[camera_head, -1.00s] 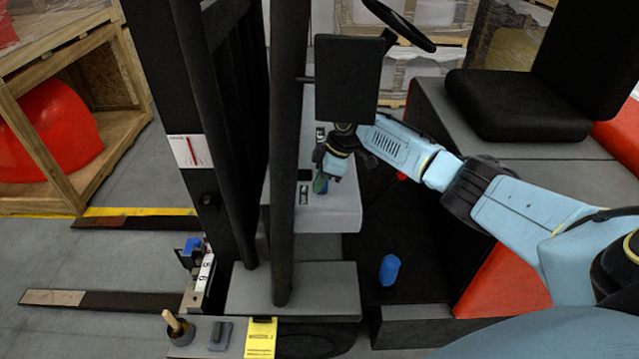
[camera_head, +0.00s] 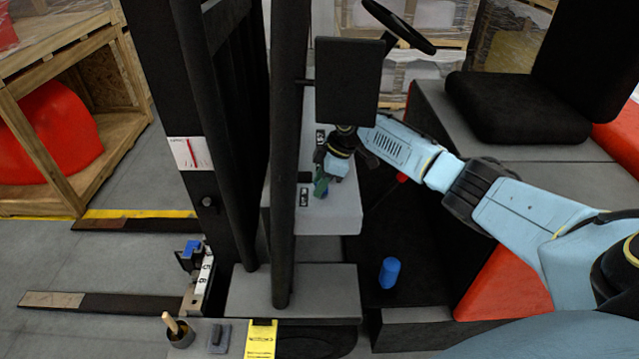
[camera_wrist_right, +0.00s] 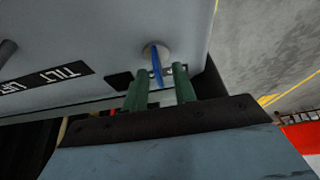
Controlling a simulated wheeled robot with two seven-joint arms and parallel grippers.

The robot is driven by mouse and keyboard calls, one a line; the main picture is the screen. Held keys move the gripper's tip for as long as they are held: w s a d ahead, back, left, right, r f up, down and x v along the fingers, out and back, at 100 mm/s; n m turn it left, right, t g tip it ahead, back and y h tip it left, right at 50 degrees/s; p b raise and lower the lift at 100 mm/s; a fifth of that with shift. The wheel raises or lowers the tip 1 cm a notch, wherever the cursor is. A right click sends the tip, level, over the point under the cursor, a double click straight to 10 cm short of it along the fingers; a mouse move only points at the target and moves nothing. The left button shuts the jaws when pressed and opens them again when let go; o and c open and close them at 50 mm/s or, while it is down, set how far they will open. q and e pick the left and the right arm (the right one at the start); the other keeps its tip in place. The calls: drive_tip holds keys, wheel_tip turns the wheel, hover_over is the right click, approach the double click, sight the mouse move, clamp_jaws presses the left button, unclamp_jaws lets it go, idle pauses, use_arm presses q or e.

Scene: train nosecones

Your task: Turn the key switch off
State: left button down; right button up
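The key switch (camera_wrist_right: 155,48) is a round grey boss on the grey console, with a thin blue key (camera_wrist_right: 157,72) sticking out of it, in the right wrist view. My right gripper (camera_wrist_right: 162,71) has two green fingers, one on each side of the key. The fingers are open, with a visible gap to the key on both sides. In the head view my right gripper (camera_head: 321,184) is small at the console's top, below the black screen. The key cannot be made out clearly there. My left gripper is not in view.
The grey console (camera_head: 335,213) carries black labels, one reading TILT LIFT (camera_wrist_right: 45,80). A black screen (camera_head: 348,80) and dark mast posts (camera_head: 284,150) stand close to my right gripper. A steering wheel (camera_head: 398,25) is above, and a blue cylinder (camera_head: 389,272) stands on the floor plate.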

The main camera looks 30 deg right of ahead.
drive_tip(key=b+v, duration=0.1)
drive_tip(key=v, duration=1.2)
drive_tip(key=shift+f, duration=0.2)
